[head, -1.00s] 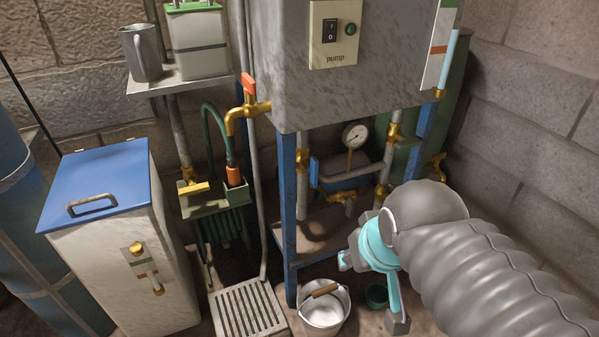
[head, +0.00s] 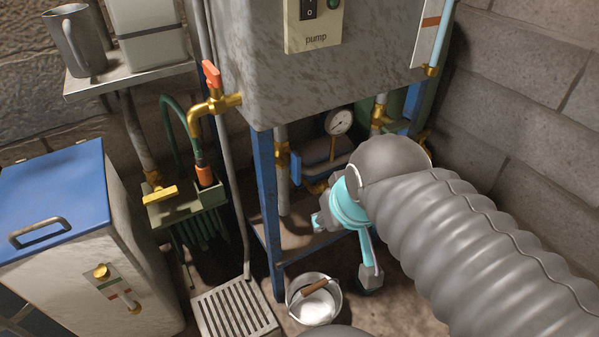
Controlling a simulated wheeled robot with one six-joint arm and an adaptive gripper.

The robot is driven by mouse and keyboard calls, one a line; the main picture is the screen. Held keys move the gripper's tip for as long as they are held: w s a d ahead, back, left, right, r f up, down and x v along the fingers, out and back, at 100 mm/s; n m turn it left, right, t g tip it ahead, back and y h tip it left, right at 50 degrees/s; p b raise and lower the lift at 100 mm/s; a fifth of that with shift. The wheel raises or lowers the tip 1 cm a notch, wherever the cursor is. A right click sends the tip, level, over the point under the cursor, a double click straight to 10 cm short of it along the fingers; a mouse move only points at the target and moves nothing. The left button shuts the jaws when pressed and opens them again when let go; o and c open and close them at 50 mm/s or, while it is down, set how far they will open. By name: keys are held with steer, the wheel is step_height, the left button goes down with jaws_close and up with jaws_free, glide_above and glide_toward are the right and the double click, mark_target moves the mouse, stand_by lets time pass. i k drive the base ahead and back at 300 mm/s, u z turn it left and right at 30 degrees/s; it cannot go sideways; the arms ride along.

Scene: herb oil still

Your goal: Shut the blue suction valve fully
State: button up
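The blue suction valve handle (head: 295,167) shows as a small upright blue bar beside a brass fitting (head: 282,153) on the left pipe under the grey tank. Its exact angle to the pipe is hard to tell at this size. My gripper (head: 346,246), with cyan parts, is in front of the frame, below and to the right of the valve. Its fingers look spread apart, with nothing visible between them. It is apart from the valve. My forearm and wrist cover the right part of the pipework.
A blue frame leg (head: 266,205) stands left of the valve. A white bucket (head: 314,303) stands on the floor below. A red-handled brass tap (head: 211,76) juts from the grey tank (head: 330,75).

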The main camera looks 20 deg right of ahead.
mark_target(294, 163)
steer(key=z, duration=0.05)
steer(key=k, duration=1.15)
steer(key=u, duration=0.45)
steer(key=i, duration=0.55)
steer(key=z, duration=0.5)
